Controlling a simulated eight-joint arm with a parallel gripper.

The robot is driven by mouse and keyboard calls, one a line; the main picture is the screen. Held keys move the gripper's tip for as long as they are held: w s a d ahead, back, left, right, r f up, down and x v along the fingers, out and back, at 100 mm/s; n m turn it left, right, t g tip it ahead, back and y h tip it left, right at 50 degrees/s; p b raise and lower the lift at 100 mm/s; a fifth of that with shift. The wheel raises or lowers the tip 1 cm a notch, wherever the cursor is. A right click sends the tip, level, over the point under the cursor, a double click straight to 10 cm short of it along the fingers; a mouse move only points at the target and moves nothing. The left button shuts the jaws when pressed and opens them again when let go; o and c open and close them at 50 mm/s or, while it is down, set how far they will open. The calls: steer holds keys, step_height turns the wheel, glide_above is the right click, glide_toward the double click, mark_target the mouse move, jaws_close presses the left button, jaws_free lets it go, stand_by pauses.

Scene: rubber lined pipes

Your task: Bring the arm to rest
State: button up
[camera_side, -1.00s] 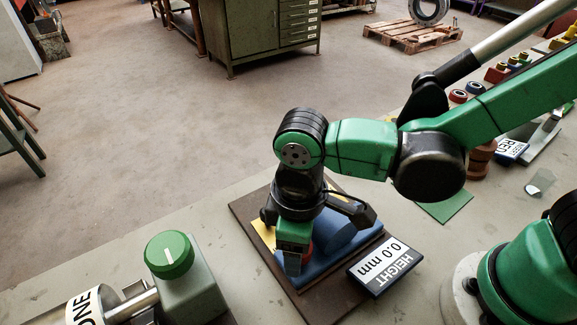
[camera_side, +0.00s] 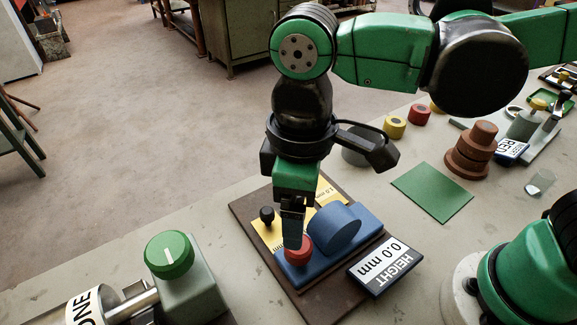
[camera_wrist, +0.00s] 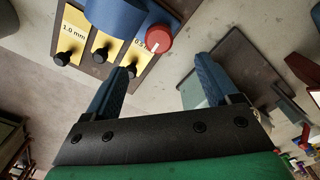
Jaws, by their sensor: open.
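My gripper (camera_wrist: 160,85) is open, with its two blue-grey fingers apart and nothing between them in the wrist view. In the side view my gripper (camera_side: 292,228) points down above the blue device on the brown board. A red knob (camera_side: 298,249) sits on the front of that blue device (camera_side: 345,232), partly behind my fingertips. The red knob also shows in the wrist view (camera_wrist: 159,38), ahead of the fingers and apart from them.
A display reading "HEIGHT 0.0 mm" (camera_side: 385,266) stands right of the brown board (camera_side: 250,235). A green-dialled unit (camera_side: 180,275) is at the left. A black-knobbed pin (camera_side: 267,215) stands by the yellow plate. A green mat (camera_side: 432,191) and brown stacked discs (camera_side: 472,150) lie further right.

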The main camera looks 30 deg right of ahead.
steer(key=shift+d, duration=0.1)
steer(key=w+d+m+t, duration=0.2)
steer(key=d+m+t, duration=0.1)
steer(key=d, duration=0.6)
steer(key=w+d+m+t, duration=0.2)
steer(key=d+m+t, duration=0.2)
steer(key=d, duration=0.5)
steer(key=shift+w+m, duration=0.35)
steer(key=shift+m, duration=0.65)
